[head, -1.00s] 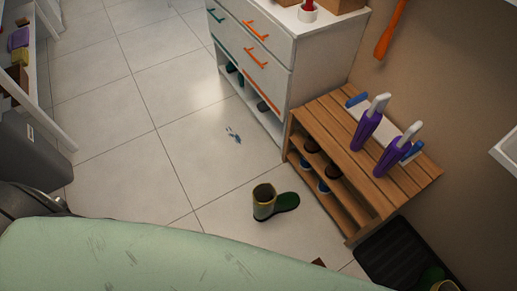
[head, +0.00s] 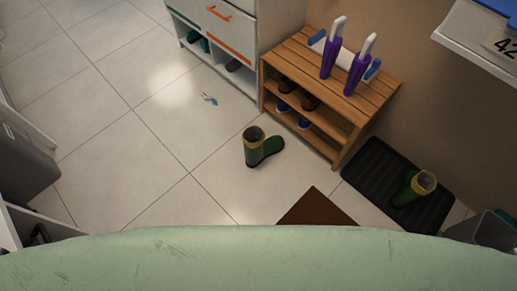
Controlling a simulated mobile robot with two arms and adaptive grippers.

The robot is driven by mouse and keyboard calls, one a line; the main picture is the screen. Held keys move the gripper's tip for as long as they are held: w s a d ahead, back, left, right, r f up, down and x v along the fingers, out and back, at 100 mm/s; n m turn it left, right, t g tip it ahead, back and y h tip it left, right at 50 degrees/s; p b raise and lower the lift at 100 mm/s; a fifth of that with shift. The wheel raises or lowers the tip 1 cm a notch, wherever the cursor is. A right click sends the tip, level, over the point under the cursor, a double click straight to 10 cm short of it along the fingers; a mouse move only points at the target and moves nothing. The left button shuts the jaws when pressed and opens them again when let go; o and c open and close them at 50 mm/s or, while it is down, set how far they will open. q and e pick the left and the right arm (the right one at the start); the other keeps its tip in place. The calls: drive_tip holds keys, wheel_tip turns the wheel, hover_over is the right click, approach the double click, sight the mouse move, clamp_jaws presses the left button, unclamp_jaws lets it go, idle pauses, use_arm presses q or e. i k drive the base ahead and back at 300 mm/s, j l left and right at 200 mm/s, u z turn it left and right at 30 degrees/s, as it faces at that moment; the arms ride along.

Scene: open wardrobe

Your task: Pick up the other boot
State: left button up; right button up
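One dark green boot (head: 262,150) with a tan rim stands upright on the tiled floor, in front of the wooden rack, its toe pointing right. A second green boot (head: 408,191) with a tan rim is on the black ribbed mat (head: 362,172) at the right. Its opening faces right and its toe points down-left; I cannot tell whether it is upright or tilted. Neither of my grippers shows in the head view, and neither boot is seen held.
A brown mat (head: 316,208) lies near the front. A grey bin (head: 25,165) is at left. The floor at left-centre is clear.

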sight(257, 149)
drive_tip(key=z, duration=0.4)
drive_tip(key=i+j+z, duration=0.15)
drive_tip(key=j+z, duration=0.5)
drive_tip(key=j, duration=0.2)
drive_tip(key=i+j+z, duration=0.1)
drive_tip(key=j+z, duration=0.2)
drive_tip(key=j, duration=0.15)
